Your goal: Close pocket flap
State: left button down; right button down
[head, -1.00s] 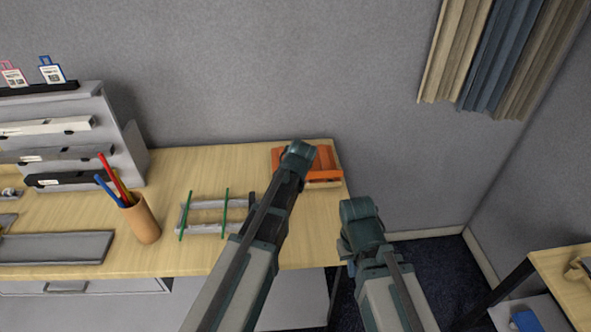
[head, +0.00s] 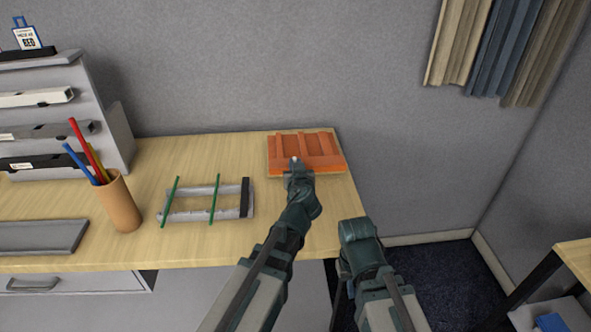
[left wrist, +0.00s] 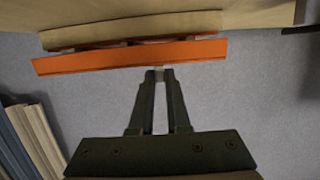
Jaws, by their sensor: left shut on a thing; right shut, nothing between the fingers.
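The orange pocket flap (head: 322,150) lies at the back right of the table, with raised ribs and a brighter front edge. In the left wrist view the flap (left wrist: 95,58) shows nearly edge-on, with a tan body (left wrist: 120,30) beyond it. My left gripper (head: 295,163) is at the flap's front edge. Its fingertips (left wrist: 160,75) are closed on a small pale tab at that edge. Whether the flap lies fully flat is hard to tell. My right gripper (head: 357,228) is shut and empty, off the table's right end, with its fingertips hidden.
A grey frame with green rods (head: 181,216) lies left of my left arm. A pencil cup (head: 119,204) and a grey shelf unit (head: 70,120) stand further left. The wall is close behind the flap. The table (head: 170,240) is bare around the frame.

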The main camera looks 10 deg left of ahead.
jog(key=shift+f, duration=0.3)
pick_arm(q)
jog(key=c, duration=0.9)
grip_release()
jog(key=shift+s, duration=0.1)
